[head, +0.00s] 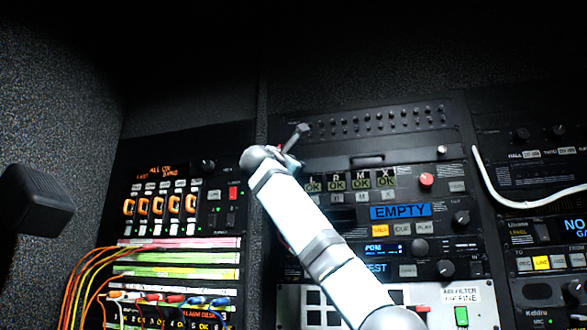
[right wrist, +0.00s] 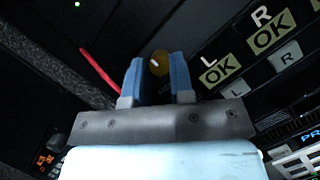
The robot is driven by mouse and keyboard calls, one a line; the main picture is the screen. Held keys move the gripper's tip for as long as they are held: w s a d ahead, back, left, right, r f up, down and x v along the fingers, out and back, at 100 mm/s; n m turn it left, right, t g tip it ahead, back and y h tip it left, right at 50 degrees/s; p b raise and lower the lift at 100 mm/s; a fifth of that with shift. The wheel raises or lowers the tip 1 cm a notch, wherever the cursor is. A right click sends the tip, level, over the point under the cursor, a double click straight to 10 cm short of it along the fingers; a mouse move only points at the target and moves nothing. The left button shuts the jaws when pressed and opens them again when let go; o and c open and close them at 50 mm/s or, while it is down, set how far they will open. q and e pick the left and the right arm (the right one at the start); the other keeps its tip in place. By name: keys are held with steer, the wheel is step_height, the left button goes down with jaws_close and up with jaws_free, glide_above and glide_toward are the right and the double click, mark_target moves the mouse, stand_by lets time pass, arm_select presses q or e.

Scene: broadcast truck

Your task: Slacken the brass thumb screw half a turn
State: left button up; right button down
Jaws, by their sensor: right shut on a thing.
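The brass thumb screw (right wrist: 159,60) shows in the right wrist view as a round brass head with a light mark on it, on the dark panel. My right gripper (right wrist: 156,69) has its two blue finger pads on either side of the head and is shut on it. In the head view my right arm reaches up from the bottom, and the right gripper (head: 301,129) is at the upper left of the middle rack. The screw cannot be made out in that view. My left gripper is not in view.
Right of the screw are lit OK tiles (right wrist: 269,38). A red strip (right wrist: 98,74) runs to its left. In the head view, orange and yellow cables (head: 80,270) hang at the left rack, a white cable (head: 510,203) loops at right, and a dark block (head: 35,200) is at far left.

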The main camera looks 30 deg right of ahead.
steer(key=shift+f, duration=0.1)
stand_by(0.4)
steer(key=c, duration=1)
jaws_free()
steer(key=b+v, duration=0.5)
steer(key=v, duration=0.8)
steer(key=shift+s+a+f, duration=0.1)
steer(key=shift+s+a, duration=0.05)
steer(key=shift+a, duration=0.2)
